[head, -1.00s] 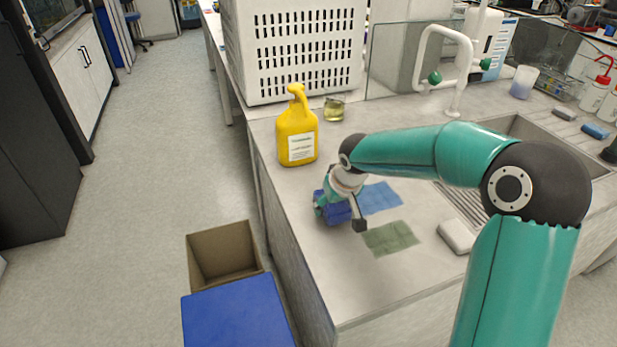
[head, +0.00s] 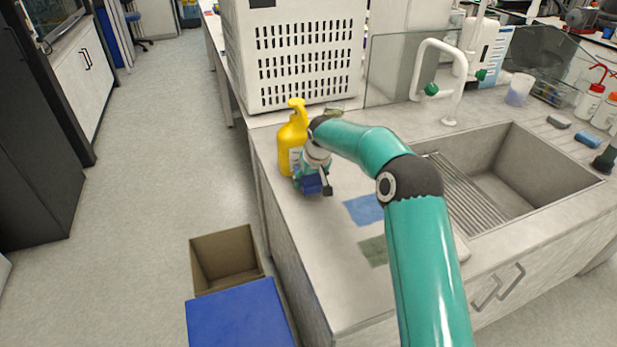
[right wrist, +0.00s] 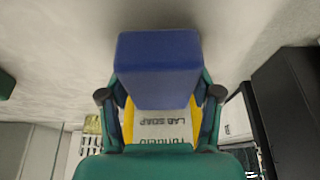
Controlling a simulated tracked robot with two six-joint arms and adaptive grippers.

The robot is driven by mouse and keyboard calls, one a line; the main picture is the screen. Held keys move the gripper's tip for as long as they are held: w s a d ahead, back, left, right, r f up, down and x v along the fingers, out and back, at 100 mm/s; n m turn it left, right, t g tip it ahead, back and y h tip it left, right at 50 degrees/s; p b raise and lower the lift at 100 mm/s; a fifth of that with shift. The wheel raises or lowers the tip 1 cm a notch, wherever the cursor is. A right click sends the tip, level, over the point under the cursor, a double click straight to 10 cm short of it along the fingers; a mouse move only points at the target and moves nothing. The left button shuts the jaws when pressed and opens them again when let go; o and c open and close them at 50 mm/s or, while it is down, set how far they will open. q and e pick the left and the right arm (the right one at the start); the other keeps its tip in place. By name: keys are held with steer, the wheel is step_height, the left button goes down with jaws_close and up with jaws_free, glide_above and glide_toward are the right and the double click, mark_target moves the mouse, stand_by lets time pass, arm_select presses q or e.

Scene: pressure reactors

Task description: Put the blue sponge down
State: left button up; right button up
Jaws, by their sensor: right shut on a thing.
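My right gripper (head: 313,181) is shut on the blue sponge (right wrist: 158,68). In the head view the sponge (head: 312,187) shows low between the fingers, just in front of the yellow soap bottle (head: 291,158). In the right wrist view the fingers (right wrist: 160,95) sit on both sides of the sponge, and the bottle's label (right wrist: 161,128) shows behind it. The sponge is close to the counter (head: 330,225); I cannot tell whether it touches. My left gripper is not in view.
A blue cloth (head: 364,209) and a green cloth (head: 374,250) lie flat on the counter, right of the gripper. The sink (head: 500,180) is further right. A white slotted housing (head: 300,60) stands behind. An open cardboard box (head: 225,258) is on the floor left of the counter.

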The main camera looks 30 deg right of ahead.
steer(key=shift+w+d+f, duration=0.1)
steer(key=shift+w+f, duration=0.25)
steer(key=shift+w, duration=0.25)
steer(key=shift+f+p, duration=0.3)
steer(key=shift+f, duration=0.15)
steer(key=o, duration=0.9)
steer(key=shift+f, duration=0.1)
steer(key=shift+o, duration=0.2)
